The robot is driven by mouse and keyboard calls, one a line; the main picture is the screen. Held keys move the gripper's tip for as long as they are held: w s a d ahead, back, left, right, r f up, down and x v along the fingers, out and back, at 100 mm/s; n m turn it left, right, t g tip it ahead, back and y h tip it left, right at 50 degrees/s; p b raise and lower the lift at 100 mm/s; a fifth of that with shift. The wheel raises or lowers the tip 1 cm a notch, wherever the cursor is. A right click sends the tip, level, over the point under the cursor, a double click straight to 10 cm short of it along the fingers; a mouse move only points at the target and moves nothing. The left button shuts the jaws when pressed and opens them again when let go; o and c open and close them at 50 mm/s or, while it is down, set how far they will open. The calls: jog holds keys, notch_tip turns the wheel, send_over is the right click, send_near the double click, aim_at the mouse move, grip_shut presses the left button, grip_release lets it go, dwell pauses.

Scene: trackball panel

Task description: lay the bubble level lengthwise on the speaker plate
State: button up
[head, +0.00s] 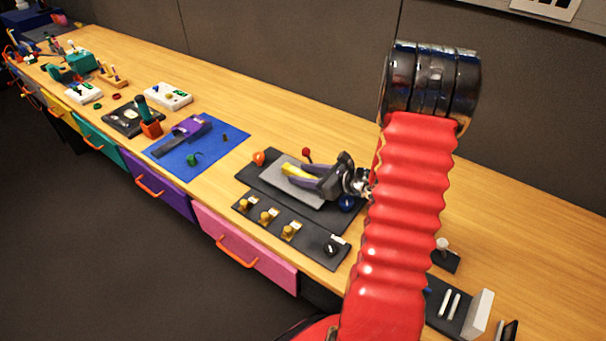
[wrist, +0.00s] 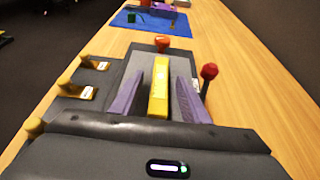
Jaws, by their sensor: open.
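The yellow bubble level (head: 293,170) lies on the grey speaker plate (head: 283,187), near the middle of a dark panel. In the wrist view the level (wrist: 159,92) points away from me, roughly along the length of the plate (wrist: 134,65). My gripper (head: 302,177) is low over the plate, with its purple fingers open on either side of the level. In the wrist view my gripper (wrist: 159,84) shows a gap between the level and each finger.
A red-knobbed lever (wrist: 208,76) stands close to the right of the plate, and an orange knob (wrist: 162,43) at its far end. Yellow toggles (head: 266,215) line the panel's front. A blue mat (head: 205,160) lies farther left. The bench behind the panel is clear.

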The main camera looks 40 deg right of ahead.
jog(key=v, duration=1.3)
jog(key=shift+s, duration=0.2)
jog(key=shift+d, duration=0.15)
jog(key=s+a+f+n+g, duration=0.1)
jog(key=s+a+f+n+g+y, duration=0.1)
jog(key=s+a+n, duration=0.1)
jog(key=s+a+f+n+g, duration=0.1)
jog(key=n, duration=0.1)
jog(key=shift+s+a+f+y, duration=0.2)
jog(key=shift+a+y, duration=0.1)
jog(key=shift+a, duration=0.1)
jog(key=s+a+r+n+g, duration=0.35)
jog(key=a+n+g, duration=0.25)
jog(key=a+n, duration=0.35)
jog(key=s+a+r+n+t+h, duration=0.2)
jog(key=a+r+n+h, duration=0.4)
jog(key=a+r+n, duration=0.9)
jog(key=n, duration=0.2)
jog(key=shift+a+r+n, duration=0.15)
jog(key=shift+r+n, duration=0.2)
